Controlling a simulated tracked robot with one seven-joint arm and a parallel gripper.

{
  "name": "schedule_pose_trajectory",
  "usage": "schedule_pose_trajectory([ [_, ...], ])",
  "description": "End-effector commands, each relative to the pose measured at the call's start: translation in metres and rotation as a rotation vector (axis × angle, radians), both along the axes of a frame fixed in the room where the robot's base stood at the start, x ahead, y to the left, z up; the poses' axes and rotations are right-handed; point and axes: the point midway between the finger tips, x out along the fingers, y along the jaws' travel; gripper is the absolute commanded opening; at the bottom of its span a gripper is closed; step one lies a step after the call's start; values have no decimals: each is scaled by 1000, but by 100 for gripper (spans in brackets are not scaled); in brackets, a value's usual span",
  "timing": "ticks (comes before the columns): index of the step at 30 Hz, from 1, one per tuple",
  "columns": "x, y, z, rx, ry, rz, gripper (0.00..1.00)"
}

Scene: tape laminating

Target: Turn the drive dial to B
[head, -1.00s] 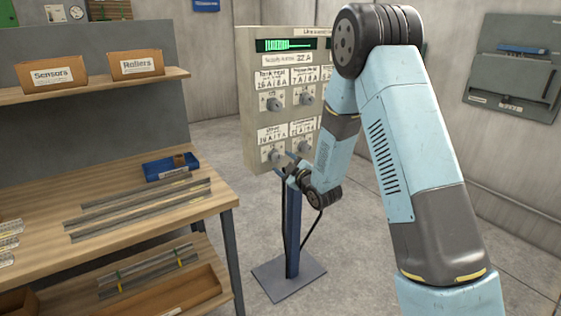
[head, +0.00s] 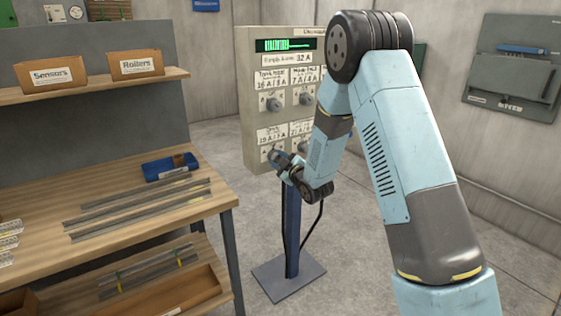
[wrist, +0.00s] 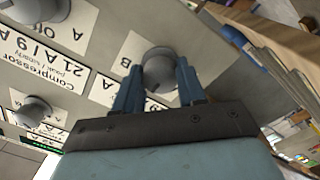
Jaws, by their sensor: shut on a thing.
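The grey control panel (head: 251,130) stands on a blue post and carries several round grey dials with white labels. My gripper (head: 277,157) is at the panel's lower left dial, mostly hiding it in the head view. In the wrist view, my gripper (wrist: 160,75) has its two blue fingers shut on the sides of this grey dial (wrist: 158,62). A letter B (wrist: 124,62) is printed on the white label just left of the dial. The dial's own name is not readable, and I cannot tell which way it points.
Another dial (wrist: 38,108) and a label reading Compressor (wrist: 45,60) are beside the held one in the wrist view. Bare floor lies around the post's base plate.

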Motion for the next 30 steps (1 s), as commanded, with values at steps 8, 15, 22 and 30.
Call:
schedule_pose_trajectory([
  [8, 0, -5, 0, 0, 0, -1, 9],
  [15, 1, -2, 0, 27, 19, -3, 9],
  [22, 1, -3, 0, 128, 87, -4, 9],
  [30, 1, -3, 0, 315, 212, -5, 9],
])
